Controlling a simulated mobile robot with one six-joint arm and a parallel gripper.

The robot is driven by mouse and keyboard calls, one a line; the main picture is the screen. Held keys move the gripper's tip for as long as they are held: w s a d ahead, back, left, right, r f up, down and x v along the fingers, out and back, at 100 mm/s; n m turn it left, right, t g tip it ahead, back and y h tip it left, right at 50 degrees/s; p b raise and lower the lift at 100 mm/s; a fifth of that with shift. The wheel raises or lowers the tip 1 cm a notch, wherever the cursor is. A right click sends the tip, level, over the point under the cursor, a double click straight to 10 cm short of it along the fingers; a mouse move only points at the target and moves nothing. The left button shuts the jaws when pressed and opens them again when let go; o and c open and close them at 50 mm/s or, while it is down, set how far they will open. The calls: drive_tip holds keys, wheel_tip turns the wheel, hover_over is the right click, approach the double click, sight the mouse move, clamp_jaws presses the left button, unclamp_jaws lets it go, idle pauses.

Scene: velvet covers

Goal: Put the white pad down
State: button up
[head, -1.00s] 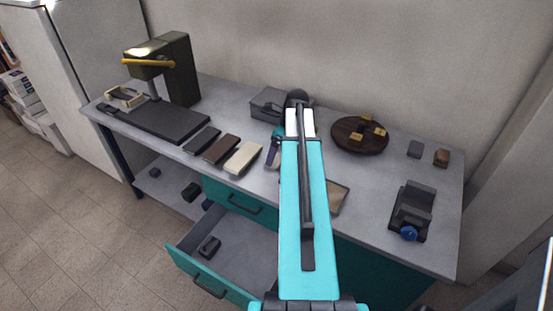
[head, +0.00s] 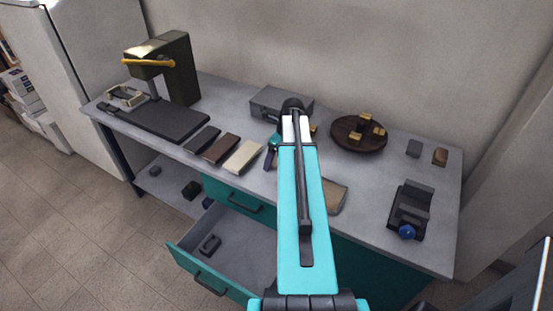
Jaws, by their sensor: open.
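The white pad (head: 243,157) looks cream-white and lies flat on the grey bench top (head: 225,125). It is at the right end of a row, beside a brown pad (head: 221,148) and a dark pad (head: 202,140). My gripper (head: 269,160) shows only in part, left of my teal arm, just right of the white pad. It points down and appears apart from the pad, with nothing seen in it. My arm hides part of the bench behind it.
A round dark wooden board (head: 358,146) with several brass pieces stands at right. A grey box (head: 268,103) is behind my arm. A dark device with a blue knob (head: 407,232) sits at front right. An open drawer (head: 225,245) juts out below the bench.

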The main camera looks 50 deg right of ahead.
sight(276, 159)
drive_tip(key=shift+c, duration=0.4)
drive_tip(key=c, duration=1.1)
drive_tip(key=shift+r, duration=0.15)
drive_tip(key=shift+c, duration=0.2)
drive_tip(key=shift+r+b, duration=0.6)
drive_tip(key=shift+r, duration=0.7)
drive_tip(key=shift+s+a+r, duration=0.1)
drive_tip(key=shift+r, duration=0.2)
drive_tip(key=s+a+b, duration=0.1)
drive_tip(key=s+a, duration=0.3)
drive_tip(key=s, duration=0.1)
drive_tip(key=s+a+b, duration=0.1)
drive_tip(key=s+a, duration=0.1)
drive_tip(key=s, duration=0.1)
drive_tip(key=shift+a+r+b, duration=0.25)
drive_tip(key=shift+r+b, duration=0.05)
drive_tip(key=shift+r, duration=0.1)
drive_tip(key=shift+s+a+b, duration=0.15)
drive_tip(key=shift+s+b, duration=0.1)
drive_tip(key=shift+b, duration=0.15)
drive_tip(key=s+a+b, duration=0.1)
drive_tip(key=b, duration=0.3)
drive_tip(key=shift+s, duration=0.2)
drive_tip(key=shift+b, duration=1.05)
